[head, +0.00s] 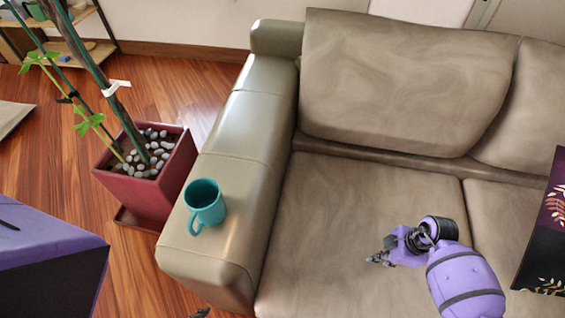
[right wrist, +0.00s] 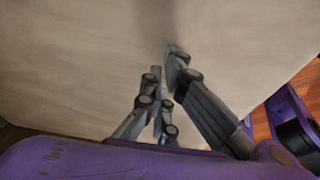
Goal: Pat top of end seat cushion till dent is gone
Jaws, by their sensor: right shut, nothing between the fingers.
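The end seat cushion (head: 325,215) of the taupe sofa lies beside the left armrest in the head view. Its top looks smooth with faint mottled shading; I cannot make out a clear dent. My right gripper (head: 380,257) is over the right front part of this cushion, fingers pointing left. In the right wrist view the gripper (right wrist: 168,60) is shut and empty, with the pale cushion surface (right wrist: 80,70) filling the view beyond the fingertips. I cannot tell whether the fingertips touch the cushion. My left gripper is not clearly in view.
A teal mug (head: 205,203) stands on the sofa's left armrest (head: 222,160). A red planter (head: 150,185) with a plant stands on the wooden floor left of the sofa. A dark patterned cushion (head: 547,235) is at the right edge. A backrest cushion (head: 400,85) stands behind the seat.

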